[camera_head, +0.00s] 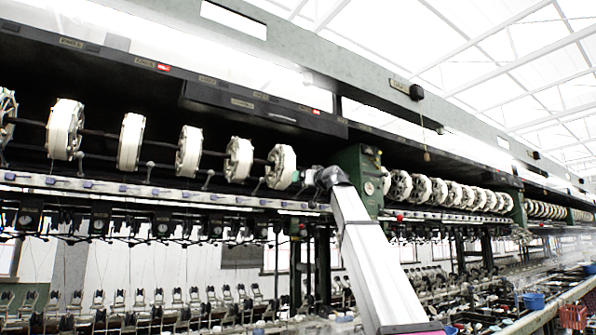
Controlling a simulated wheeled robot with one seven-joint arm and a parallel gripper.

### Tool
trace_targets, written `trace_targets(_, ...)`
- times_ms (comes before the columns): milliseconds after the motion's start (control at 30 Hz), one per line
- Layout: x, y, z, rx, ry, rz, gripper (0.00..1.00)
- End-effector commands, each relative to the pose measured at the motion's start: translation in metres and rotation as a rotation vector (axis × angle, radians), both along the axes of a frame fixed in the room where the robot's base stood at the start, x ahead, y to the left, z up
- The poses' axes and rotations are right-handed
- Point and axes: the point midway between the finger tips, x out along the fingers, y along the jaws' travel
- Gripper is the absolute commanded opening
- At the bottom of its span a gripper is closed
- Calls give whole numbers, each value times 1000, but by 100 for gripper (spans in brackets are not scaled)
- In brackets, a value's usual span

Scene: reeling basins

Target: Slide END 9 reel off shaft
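Several white reels sit in a row on a dark shaft (100,133) in the left part of the machine. The labels above them are too small to read, so I cannot tell which one is END 9. The rightmost white reel (283,167) of this row is nearest my gripper (303,177). My arm reaches up from the lower right, and the gripper is just right of this reel, at about shaft height. The fingers are small and partly hidden, so I cannot tell if they touch the reel or whether they are open or shut.
A green end frame (358,170) stands just right of my gripper. Beyond it, more white reels (421,189) run to the right. A pale rail (150,190) with guides runs below the left row, and a dark beam (260,105) hangs above. Blue tubs (533,300) stand lower right.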

Motion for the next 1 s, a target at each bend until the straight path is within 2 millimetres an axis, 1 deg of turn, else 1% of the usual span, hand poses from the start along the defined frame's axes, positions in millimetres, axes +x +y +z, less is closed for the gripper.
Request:
trace_targets(33,-5,1,18,7,-21,3,98)
trace_targets(100,-11,1,31,13,-38,5,98)
trace_targets(200,-15,2,39,18,-50,7,98)
trace_targets(367,-12,4,41,19,-51,8,98)
trace_targets(567,-1,11,45,18,-51,8,98)
trace_targets(1000,35,35,55,18,-49,8,98)
